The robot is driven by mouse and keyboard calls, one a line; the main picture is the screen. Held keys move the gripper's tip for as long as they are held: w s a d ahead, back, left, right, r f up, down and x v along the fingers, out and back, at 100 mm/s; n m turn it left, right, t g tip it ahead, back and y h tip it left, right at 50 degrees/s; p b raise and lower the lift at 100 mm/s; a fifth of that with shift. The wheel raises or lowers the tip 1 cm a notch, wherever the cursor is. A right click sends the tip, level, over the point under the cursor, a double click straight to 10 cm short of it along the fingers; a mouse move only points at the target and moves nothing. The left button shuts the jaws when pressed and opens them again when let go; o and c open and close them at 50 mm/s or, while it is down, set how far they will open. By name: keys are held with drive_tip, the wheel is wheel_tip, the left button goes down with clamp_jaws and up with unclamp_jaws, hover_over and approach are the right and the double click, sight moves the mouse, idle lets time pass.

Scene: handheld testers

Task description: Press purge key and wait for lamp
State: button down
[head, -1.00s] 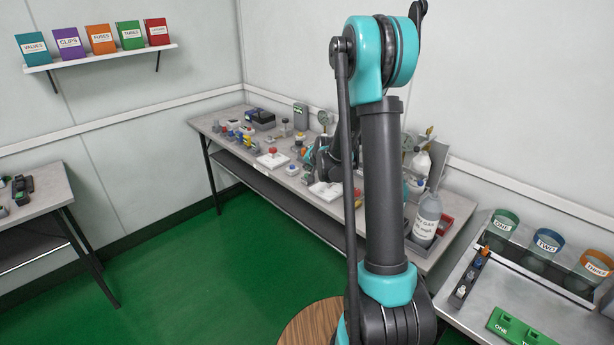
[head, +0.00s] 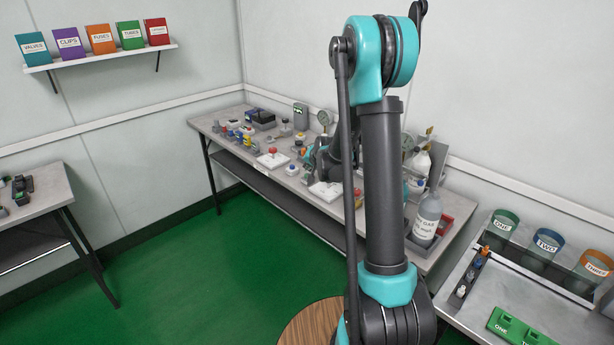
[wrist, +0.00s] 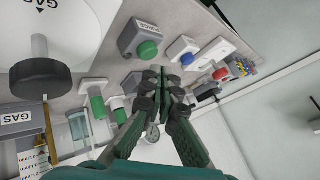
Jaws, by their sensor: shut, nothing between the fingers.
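In the wrist view a grey box labelled PURGE (wrist: 134,38) carries a round green key (wrist: 148,50). My gripper (wrist: 166,76) is shut and empty, its dark fingertips just below the green key in the picture. Whether they touch the key cannot be told. In the head view the fingertips and the purge box are not clear behind my arm. A dark upright device (head: 300,115) at the back of the bench shows small green lit marks. I cannot tell whether this is the lamp.
A gas bottle (head: 427,218) stands at the bench's right end. In the wrist view a box with a blue button (wrist: 181,50), a red button (wrist: 221,73) and green-ended fittings (wrist: 98,106) crowd around my gripper. The green floor (head: 190,270) is clear.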

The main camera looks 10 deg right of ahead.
drive_tip(key=shift+f, duration=0.15)
drive_tip(key=shift+f, duration=0.3)
drive_tip(key=shift+f, duration=0.45)
idle(0.8)
drive_tip(key=shift+r, duration=0.9)
drive_tip(key=shift+r, duration=0.1)
drive_tip(key=shift+r, duration=2.4)
